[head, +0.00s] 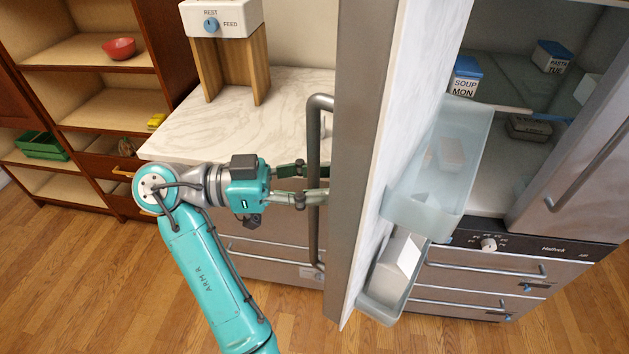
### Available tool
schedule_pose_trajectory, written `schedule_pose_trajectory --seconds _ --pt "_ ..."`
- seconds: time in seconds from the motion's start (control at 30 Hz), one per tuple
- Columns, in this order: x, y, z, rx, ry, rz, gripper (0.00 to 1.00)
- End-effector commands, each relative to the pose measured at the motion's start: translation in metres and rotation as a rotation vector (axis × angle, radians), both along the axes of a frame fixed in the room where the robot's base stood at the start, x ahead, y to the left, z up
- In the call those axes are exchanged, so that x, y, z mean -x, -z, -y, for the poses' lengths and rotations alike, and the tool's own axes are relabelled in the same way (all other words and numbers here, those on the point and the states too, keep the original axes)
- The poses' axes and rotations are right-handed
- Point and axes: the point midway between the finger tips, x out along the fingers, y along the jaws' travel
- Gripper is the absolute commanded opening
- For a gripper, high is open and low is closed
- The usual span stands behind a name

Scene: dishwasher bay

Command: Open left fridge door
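The left fridge door (358,150) stands swung open toward me, with its grey outer face and edge to the left and its inner side facing right. Its long vertical bar handle (314,130) is on the outer face. My gripper (318,184) reaches the handle from the left at about mid-height. Its two fingers lie on either side of the bar, and it looks shut on it. The exact finger contact is partly hidden by the bar.
Clear door bins (436,170) hang on the door's inner side. The other fridge door (580,150) is at the right. A marble counter (195,130) with a dispenser stands behind my gripper. Wooden floor is free lower left.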

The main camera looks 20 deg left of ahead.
Motion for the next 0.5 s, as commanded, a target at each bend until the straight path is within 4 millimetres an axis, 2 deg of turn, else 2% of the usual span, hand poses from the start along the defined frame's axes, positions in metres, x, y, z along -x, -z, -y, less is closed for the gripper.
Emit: schedule_pose_trajectory --seconds 0.27,0.37,0.5 --pt "0.001 -0.002 -0.001 -0.001 0.0 0.0 0.43" --pt "0.001 -0.012 -0.001 -0.002 0.0 0.0 0.43" --pt "0.0 -0.035 0.0 -0.005 0.001 0.003 0.43"
